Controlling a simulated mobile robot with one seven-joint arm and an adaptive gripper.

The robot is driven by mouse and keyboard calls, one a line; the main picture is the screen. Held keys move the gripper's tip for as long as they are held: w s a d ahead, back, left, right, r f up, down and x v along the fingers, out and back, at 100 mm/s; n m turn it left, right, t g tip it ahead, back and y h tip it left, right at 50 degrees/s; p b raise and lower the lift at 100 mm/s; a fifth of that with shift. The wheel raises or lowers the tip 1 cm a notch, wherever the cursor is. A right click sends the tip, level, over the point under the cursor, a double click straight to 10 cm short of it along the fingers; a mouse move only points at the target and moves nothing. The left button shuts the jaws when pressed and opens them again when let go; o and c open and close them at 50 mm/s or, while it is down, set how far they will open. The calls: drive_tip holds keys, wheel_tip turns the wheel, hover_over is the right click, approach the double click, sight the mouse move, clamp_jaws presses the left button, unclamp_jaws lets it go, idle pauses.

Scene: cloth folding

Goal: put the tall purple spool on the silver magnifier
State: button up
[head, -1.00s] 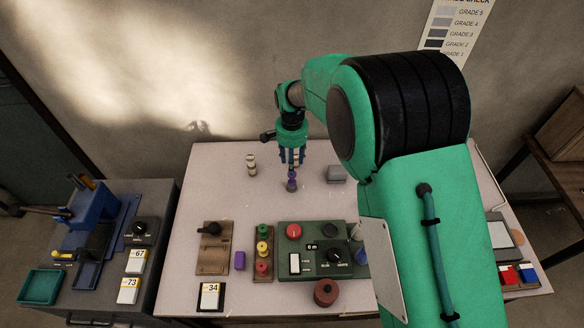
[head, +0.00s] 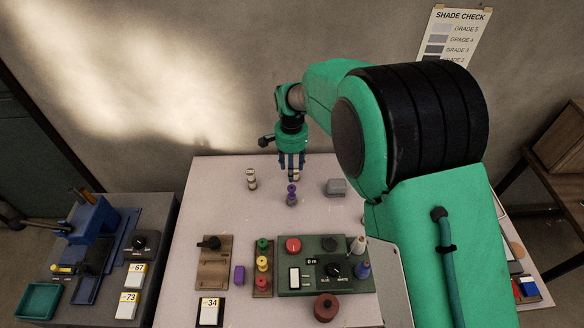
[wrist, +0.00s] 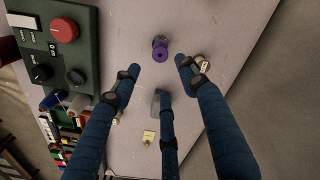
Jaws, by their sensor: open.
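The tall purple spool (head: 292,189) stands upright on the back half of the table. A small grey, silvery piece (head: 291,201) shows under it and looks like the silver magnifier, mostly hidden by the spool. In the wrist view the purple spool (wrist: 161,53) is seen from above with its hole showing, and the grey piece (wrist: 158,39) peeks out at its edge. My gripper (head: 292,172) is open and empty, its fingers above and apart from the spool. In the wrist view my gripper's fingers (wrist: 158,80) are spread with nothing between them.
A cream stacked piece (head: 252,179) stands left of the spool and a grey block (head: 336,187) to the right. In front are a green control box (head: 312,284), a rack of coloured spools (head: 262,262) and a brown round piece (head: 326,307). The table around the spool is clear.

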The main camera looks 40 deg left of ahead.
idle(0.5)
drive_tip(key=w+d+r+t+y, duration=0.1)
drive_tip(key=w+d+r, duration=0.3)
drive_tip(key=d+r, duration=0.5)
drive_tip(key=w+d+r, duration=0.4)
drive_tip(key=d+r, duration=0.4)
drive_tip(key=d, duration=0.2)
drive_tip(key=d+r+m+t, duration=0.1)
drive_tip(key=d+r, duration=0.4)
drive_tip(key=d, duration=0.5)
drive_tip(key=d+r, duration=0.5)
drive_tip(key=d, duration=0.5)
drive_tip(key=s+d+r+t, duration=0.1)
drive_tip(key=s+d+r, duration=0.1)
drive_tip(key=s+d, duration=0.9)
drive_tip(key=s+d+r+m+t+h, duration=0.1)
drive_tip(key=s+d+t, duration=0.1)
drive_tip(key=s+d, duration=0.9)
drive_tip(key=d, duration=0.7)
drive_tip(key=shift+r+t, duration=0.3)
drive_tip(key=shift+r, duration=0.05)
drive_tip(key=shift+s+d, duration=0.1)
